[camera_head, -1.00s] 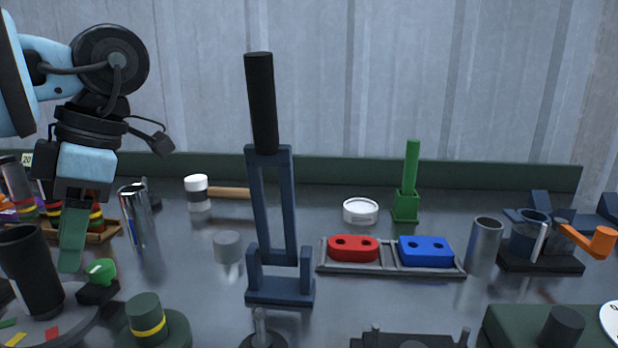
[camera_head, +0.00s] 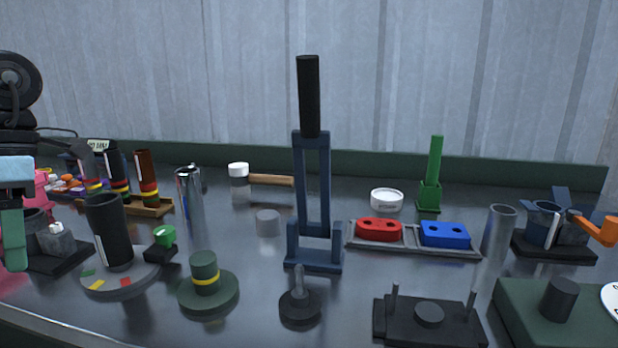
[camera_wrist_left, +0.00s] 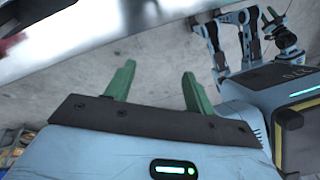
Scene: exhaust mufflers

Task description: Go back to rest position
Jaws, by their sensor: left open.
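My left gripper (camera_head: 14,240) is at the far left edge of the head view, partly cut off, pointing down with green fingers. In the left wrist view its two green fingers (camera_wrist_left: 157,88) stand apart with nothing between them, so it is open and empty. Behind the fingers show a grey floor and part of my own blue body. My right gripper does not show in the head view.
A dark table (camera_head: 245,320) carries a tall blue stand with a black handle (camera_head: 310,95), a black cylinder on a round base (camera_head: 108,235), a green-and-yellow stepped piece (camera_head: 205,275), and a tray (camera_head: 410,248) with red and blue blocks. The table's front edge shows at lower left.

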